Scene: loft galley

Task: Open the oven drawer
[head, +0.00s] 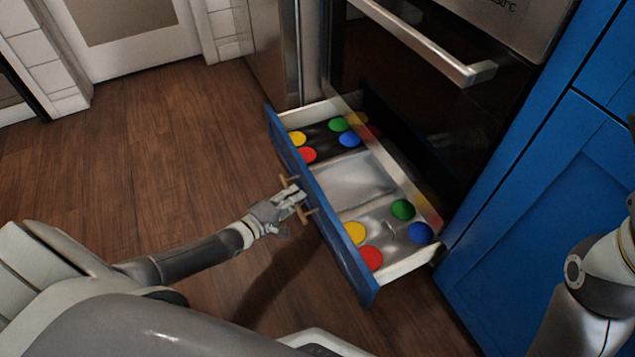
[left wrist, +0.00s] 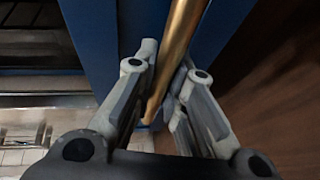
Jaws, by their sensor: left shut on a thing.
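The oven drawer (head: 324,211) has a blue front and is pulled out from below the oven. Inside it show a muffin-type tray or pan with coloured round spots and a pale middle section. My left gripper (head: 292,196) is at the drawer front, shut on the brass bar handle (head: 307,212). In the left wrist view the handle (left wrist: 178,50) runs between the fingers of my left gripper (left wrist: 160,108). My right gripper is out of view; only part of my right arm shows at the right edge.
The oven (head: 415,110) with its steel bar handle (head: 430,45) is above the drawer. A blue cabinet (head: 545,200) stands to its right. The wooden floor (head: 160,150) left of the drawer is clear. A white door frame is at the back left.

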